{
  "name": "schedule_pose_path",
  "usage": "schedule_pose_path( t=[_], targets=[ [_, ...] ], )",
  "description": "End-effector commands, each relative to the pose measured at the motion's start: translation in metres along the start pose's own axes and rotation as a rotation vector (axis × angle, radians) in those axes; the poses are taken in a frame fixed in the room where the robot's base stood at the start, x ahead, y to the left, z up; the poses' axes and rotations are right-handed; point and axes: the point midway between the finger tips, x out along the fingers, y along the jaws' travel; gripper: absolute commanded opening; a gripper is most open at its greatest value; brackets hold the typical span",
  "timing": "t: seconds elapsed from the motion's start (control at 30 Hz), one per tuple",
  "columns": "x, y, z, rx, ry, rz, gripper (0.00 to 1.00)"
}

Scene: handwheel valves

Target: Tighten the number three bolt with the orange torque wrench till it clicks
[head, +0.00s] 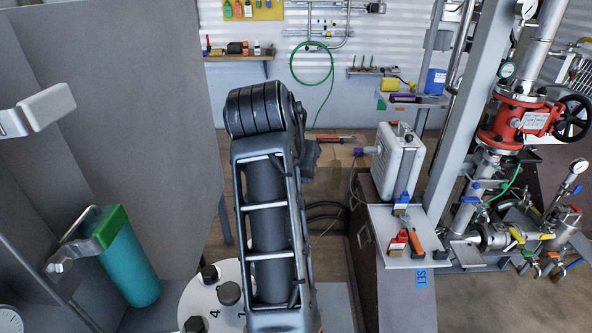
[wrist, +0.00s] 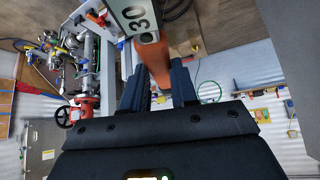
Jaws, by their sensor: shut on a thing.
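In the wrist view, my gripper (wrist: 157,80) is shut on the orange handle of the torque wrench (wrist: 153,55). A pale panel marked "30" (wrist: 137,16) shows beside the handle's far end at the top edge. The wrench's working end is out of view. In the head view, a round pale plate (head: 228,268) at the bottom carries dark bolts (head: 229,293) and the numbers 4 and 1. My arm covers its right part. I see no number three there. My gripper and the wrench cannot be made out in the head view, behind my arm.
A teal cylinder (head: 128,268) is at left; pipework with a red valve (head: 515,118) is at right.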

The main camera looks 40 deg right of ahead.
Motion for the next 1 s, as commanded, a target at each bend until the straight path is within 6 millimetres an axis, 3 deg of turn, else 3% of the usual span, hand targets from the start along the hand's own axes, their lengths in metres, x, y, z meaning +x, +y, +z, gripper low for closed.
schedule_pose_path(
  t=[0.83,1.0],
  targets=[
    [0.013,0.0,0.01,0.002,0.001,-0.001,0.0],
    [0.013,0.008,0.011,0.038,0.0,0.028,0.0]
  ],
)
